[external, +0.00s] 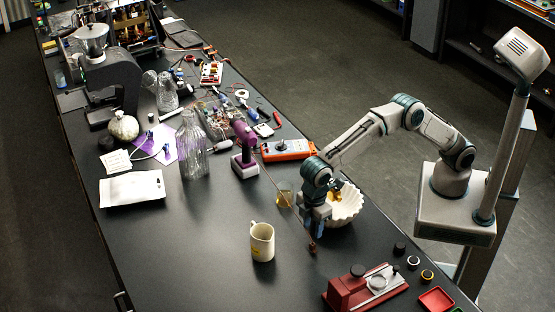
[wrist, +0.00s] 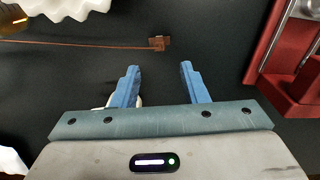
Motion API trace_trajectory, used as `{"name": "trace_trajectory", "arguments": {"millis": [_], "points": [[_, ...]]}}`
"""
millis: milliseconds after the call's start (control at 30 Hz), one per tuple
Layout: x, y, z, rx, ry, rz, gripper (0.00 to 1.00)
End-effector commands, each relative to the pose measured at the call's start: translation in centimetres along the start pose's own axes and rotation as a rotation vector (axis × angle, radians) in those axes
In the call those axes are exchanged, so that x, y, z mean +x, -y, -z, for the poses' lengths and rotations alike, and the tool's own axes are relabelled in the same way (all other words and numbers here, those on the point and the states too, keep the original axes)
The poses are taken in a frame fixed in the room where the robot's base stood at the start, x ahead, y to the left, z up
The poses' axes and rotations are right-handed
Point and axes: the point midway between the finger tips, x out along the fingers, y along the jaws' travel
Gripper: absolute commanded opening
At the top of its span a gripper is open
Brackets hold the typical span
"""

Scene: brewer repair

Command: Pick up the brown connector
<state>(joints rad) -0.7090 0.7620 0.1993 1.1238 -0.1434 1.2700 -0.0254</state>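The brown connector (wrist: 160,43) lies on the black table in the wrist view, at the end of a thin brown cable (wrist: 85,43) that runs off to the left. In the external view the connector (external: 312,247) shows small near the table's middle, to the right of the mug. My gripper (wrist: 158,70) has its two blue fingers spread apart with nothing between them. The connector is beyond the fingertips in the wrist view, roughly in line with the gap. In the external view my gripper (external: 318,215) points down above the table, close to the white bowl.
A white fluted bowl (external: 346,204) stands beside my gripper. A cream mug (external: 262,243) and a small glass (external: 284,196) are to the left. A red device (external: 350,288) stands nearby and shows at right in the wrist view (wrist: 290,60). Table around the connector is mostly bare.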

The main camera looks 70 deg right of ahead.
Motion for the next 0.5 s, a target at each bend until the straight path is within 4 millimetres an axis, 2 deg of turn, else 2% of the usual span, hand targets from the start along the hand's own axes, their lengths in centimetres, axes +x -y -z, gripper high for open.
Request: {"name": "trace_trajectory", "arguments": {"millis": [100,333,500], "points": [[1.4,0.0,-0.1,0.0,0.002,0.0,0.4],[3.1,0.0,-0.3,0.0,0.003,0.0,0.4],[5.7,0.0,-0.6,0.0,0.003,0.0,0.4]]}}
